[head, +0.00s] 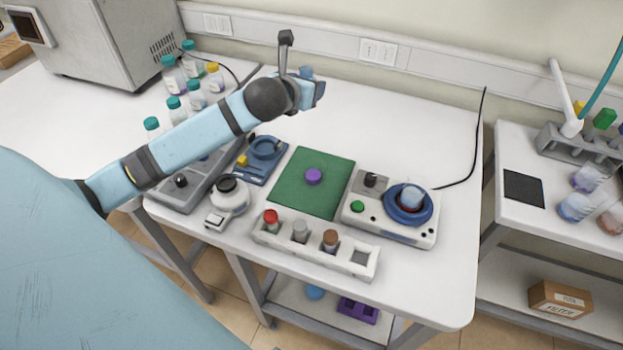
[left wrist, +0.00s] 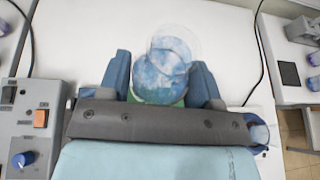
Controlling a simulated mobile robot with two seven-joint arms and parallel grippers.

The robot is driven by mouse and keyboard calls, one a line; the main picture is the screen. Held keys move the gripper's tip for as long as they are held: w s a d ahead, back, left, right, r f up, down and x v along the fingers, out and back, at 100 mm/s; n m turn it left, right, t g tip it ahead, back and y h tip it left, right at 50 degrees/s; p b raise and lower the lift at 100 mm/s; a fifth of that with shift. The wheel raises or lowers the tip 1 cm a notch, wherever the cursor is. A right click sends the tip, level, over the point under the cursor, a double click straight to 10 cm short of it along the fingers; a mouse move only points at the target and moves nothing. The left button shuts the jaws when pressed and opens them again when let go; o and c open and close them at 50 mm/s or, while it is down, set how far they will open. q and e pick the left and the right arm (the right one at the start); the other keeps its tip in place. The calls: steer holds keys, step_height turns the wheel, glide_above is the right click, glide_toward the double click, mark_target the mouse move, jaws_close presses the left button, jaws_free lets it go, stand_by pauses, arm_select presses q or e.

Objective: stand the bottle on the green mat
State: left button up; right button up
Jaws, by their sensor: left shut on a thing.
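My left gripper (head: 312,88) is high above the back part of the white table, behind the green mat (head: 289,190). In the left wrist view, the left gripper (left wrist: 165,80) is shut on a clear, round bottle (left wrist: 160,75) with a mottled blue-and-white look. The bottle sits between the two blue fingers; its tilt is hard to tell. In the head view the bottle is mostly hidden by the gripper. The mat lies flat on the table with a round purple cap (head: 313,176) on it. My right gripper is not in view.
Right of the mat is a white device (head: 388,226) with a blue ring holding a pale blue vessel. A white rack (head: 313,252) stands in front, a blue device (head: 259,160) to the left. Several capped bottles (head: 194,88) stand at the back left. The table's back right is clear.

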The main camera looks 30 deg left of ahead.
arm_select(q)
steer(key=shift+a, duration=0.2)
steer(key=shift+f, duration=0.3)
glide_above(306, 163)
step_height(306, 163, down, 15)
steer(key=shift+s+b, duration=0.1)
steer(key=shift+b, duration=0.2)
steer(key=shift+f, duration=2.15)
steer(key=o, duration=1.1)
steer(key=shift+f, duration=0.15)
